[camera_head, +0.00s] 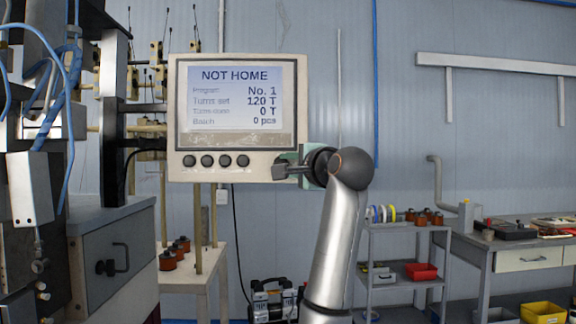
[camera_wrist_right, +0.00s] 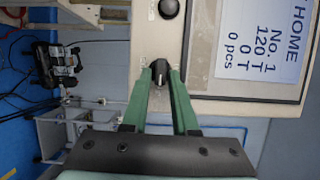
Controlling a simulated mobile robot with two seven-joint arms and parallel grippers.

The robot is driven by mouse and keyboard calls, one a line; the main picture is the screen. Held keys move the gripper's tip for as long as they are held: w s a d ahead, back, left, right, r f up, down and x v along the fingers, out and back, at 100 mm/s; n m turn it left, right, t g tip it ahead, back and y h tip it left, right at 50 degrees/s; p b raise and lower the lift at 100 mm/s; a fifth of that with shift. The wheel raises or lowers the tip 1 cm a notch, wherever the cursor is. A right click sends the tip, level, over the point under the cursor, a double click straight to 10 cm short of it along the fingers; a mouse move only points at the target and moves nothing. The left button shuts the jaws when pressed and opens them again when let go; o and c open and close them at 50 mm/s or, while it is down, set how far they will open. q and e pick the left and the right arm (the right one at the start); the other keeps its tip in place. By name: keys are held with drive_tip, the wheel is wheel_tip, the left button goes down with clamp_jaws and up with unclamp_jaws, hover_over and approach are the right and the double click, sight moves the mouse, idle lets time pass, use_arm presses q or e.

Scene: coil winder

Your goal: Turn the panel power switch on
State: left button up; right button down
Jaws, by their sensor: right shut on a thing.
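The control panel (camera_head: 236,118) is a beige box with a lit screen (camera_head: 236,98) that reads "NOT HOME", "No. 1", "120 T", "0 T" and "0 pcs". A row of several black knobs (camera_head: 207,161) runs below the screen. My right gripper (camera_head: 284,170) is at the panel's lower right corner and hides the switch there in the head view. In the right wrist view, the green fingers of my right gripper (camera_wrist_right: 161,76) are shut on the black power switch knob (camera_wrist_right: 159,67), one finger on each side. My left gripper is not in view.
The winding machine (camera_head: 115,245) with a grey drawer stands at the left. A black and white device (camera_head: 272,298) sits low behind the panel.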

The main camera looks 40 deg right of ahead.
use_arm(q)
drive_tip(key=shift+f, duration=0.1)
use_arm(e)
drive_tip(key=c, duration=0.9)
unclamp_jaws()
drive_tip(key=shift+o, duration=0.2)
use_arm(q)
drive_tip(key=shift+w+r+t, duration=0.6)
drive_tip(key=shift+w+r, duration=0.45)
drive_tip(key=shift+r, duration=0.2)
use_arm(e)
drive_tip(key=v, duration=1.2)
drive_tip(key=shift+s, duration=0.25)
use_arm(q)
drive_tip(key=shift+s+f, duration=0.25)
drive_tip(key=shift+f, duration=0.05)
